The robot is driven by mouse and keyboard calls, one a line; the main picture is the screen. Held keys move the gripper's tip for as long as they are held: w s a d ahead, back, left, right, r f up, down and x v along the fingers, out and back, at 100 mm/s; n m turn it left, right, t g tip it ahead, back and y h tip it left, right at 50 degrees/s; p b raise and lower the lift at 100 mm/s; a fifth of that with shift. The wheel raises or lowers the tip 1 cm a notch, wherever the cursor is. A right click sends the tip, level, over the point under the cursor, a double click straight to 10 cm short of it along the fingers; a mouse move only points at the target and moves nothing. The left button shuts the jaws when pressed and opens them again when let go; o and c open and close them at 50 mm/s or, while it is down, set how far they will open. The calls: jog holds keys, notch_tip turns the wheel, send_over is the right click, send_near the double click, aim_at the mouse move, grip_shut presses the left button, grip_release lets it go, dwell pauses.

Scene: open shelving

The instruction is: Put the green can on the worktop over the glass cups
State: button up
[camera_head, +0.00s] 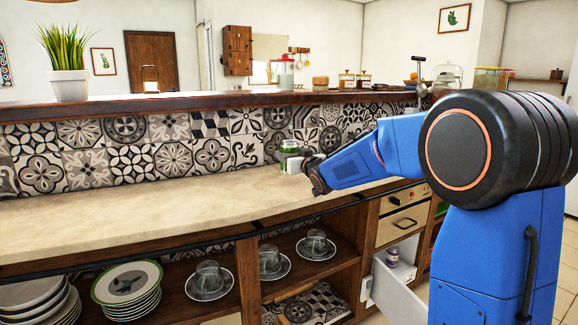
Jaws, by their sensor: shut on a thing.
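The green can (289,147) shows at my gripper, over the back part of the beige worktop (150,215) and in front of the patterned tiles. My gripper (294,159) is shut on the can; its fingers hide the lower part. I cannot tell whether the can touches the worktop. Three glass cups stand upside down on saucers on the shelf under the worktop: a left one (209,277), a middle one (270,260) and a right one (316,243). The can is above the cups' part of the counter, further back.
Stacked plates (127,288) and bowls (38,302) fill the lower left shelf. An open drawer (396,290) at the right holds a small purple-labelled jar (393,257). A raised ledge (180,102) carries a potted plant (68,75) and several jars. The worktop's left and middle are clear.

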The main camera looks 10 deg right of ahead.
jog(key=shift+f, duration=1.8)
jog(key=shift+f, duration=0.1)
jog(key=o, duration=1.4)
jog(key=shift+c, duration=0.2)
jog(key=shift+s, duration=0.1)
jog(key=v, duration=1.1)
jog(key=shift+s, duration=0.3)
jog(key=shift+s+d, duration=0.1)
jog(key=shift+s, duration=0.05)
